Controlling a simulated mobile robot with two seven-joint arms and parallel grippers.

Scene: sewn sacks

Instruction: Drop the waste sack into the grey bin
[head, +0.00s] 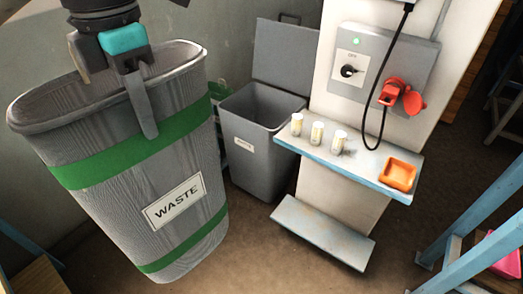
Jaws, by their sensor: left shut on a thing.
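The waste sack (110,190) is large, grey and ribbed, with green bands and a white WASTE label; it fills the left of the head view. My left gripper (117,102) is at its top rim, shut on it, with one finger showing on the near outer side. The sack is nearly upright, tilted slightly. The grey bin (262,150) stands on the floor to the right of the sack and farther back. Its lid is open against the wall, and the sack is outside it. My right gripper is not in view.
A white pillar (335,195) with a shelf (350,165) stands right of the bin. The shelf holds three small pale cylinders (317,132) and an orange tray (398,174). A blue frame (460,220) stands at right.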

